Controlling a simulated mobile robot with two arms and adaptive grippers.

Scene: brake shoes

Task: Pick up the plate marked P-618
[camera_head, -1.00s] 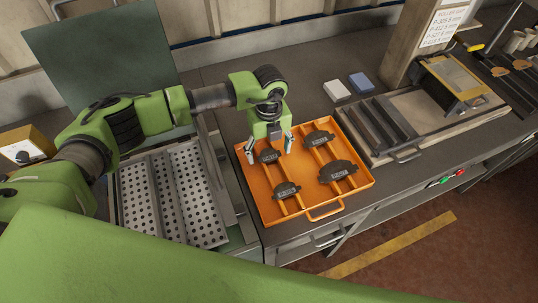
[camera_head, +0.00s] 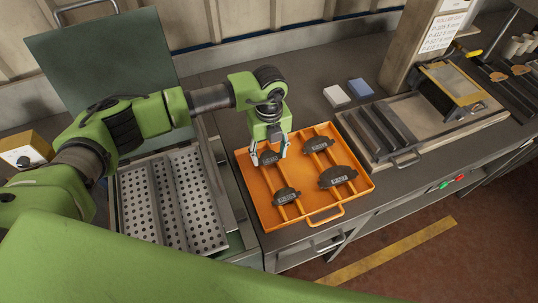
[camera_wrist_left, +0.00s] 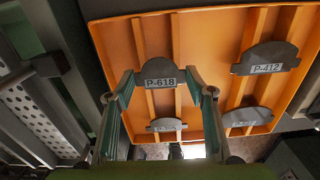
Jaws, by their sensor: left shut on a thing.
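The plate marked P-618 (camera_wrist_left: 160,74) is a dark grey brake plate with a white label, between my left gripper's fingers in the left wrist view. In the head view this plate (camera_head: 269,158) sits at the upper left of the orange tray (camera_head: 263,216). My left gripper (camera_head: 269,158) points down over the tray and is shut on that plate, one finger at each end. The plate still appears at tray level on its rails. My right gripper is not in view.
A perforated metal basin (camera_head: 190,190) stands left.

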